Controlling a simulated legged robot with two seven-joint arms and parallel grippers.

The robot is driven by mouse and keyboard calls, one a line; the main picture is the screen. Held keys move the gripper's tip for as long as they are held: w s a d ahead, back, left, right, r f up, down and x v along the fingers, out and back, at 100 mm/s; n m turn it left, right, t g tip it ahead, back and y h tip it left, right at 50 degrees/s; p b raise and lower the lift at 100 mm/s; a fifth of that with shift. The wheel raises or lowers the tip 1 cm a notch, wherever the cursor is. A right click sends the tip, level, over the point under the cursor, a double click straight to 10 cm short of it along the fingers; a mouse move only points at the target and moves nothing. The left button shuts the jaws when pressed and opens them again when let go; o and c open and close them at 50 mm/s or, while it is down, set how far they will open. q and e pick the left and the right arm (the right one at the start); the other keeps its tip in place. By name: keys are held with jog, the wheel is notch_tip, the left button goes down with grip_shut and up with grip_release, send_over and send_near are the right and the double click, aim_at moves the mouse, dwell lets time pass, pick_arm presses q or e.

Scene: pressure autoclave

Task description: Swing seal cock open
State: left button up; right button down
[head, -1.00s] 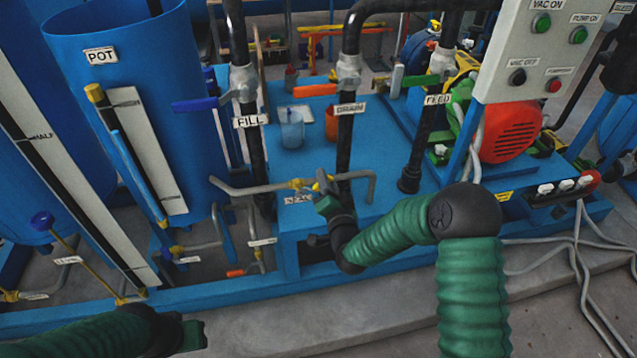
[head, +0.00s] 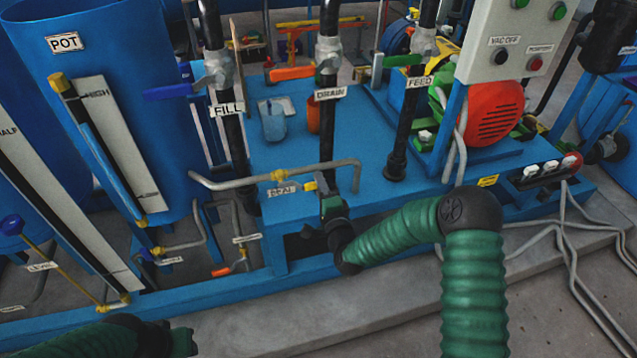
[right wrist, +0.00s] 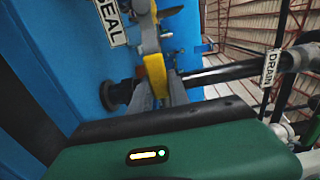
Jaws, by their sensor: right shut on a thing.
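The seal cock (head: 279,176) is a small yellow fitting on a grey pipe, above a white SEAL label (head: 284,191). Its yellow handle (head: 310,187) reaches right toward my right gripper (head: 322,187), beside the black DRAIN pipe. In the right wrist view my right gripper (right wrist: 160,95) is shut on the yellow handle (right wrist: 155,75), with grey fingers on both sides of it. The SEAL label (right wrist: 111,22) shows at the upper left there. My left gripper (head: 185,343) is low at the left, away from the cock; its fingers are too dark to read.
The blue skid (head: 390,200) carries black FILL (head: 232,150), DRAIN (head: 328,135) and FEED (head: 408,125) pipes close around the work spot. A blue POT tank (head: 110,60) stands left. A red motor (head: 493,112) and switch panel stand right. White cables lie on the floor.

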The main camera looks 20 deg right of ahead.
jog(key=shift+s+d+f, duration=0.1)
jog(key=shift+f, duration=0.3)
jog(key=c, duration=1.4)
grip_release()
jog(key=shift+c, duration=0.2)
jog(key=shift+o, duration=1)
jog(key=shift+r, duration=0.1)
jog(key=shift+s, duration=0.15)
jog(key=s+p, duration=0.2)
jog(key=s, duration=1.4)
jog(key=shift+s, duration=0.25)
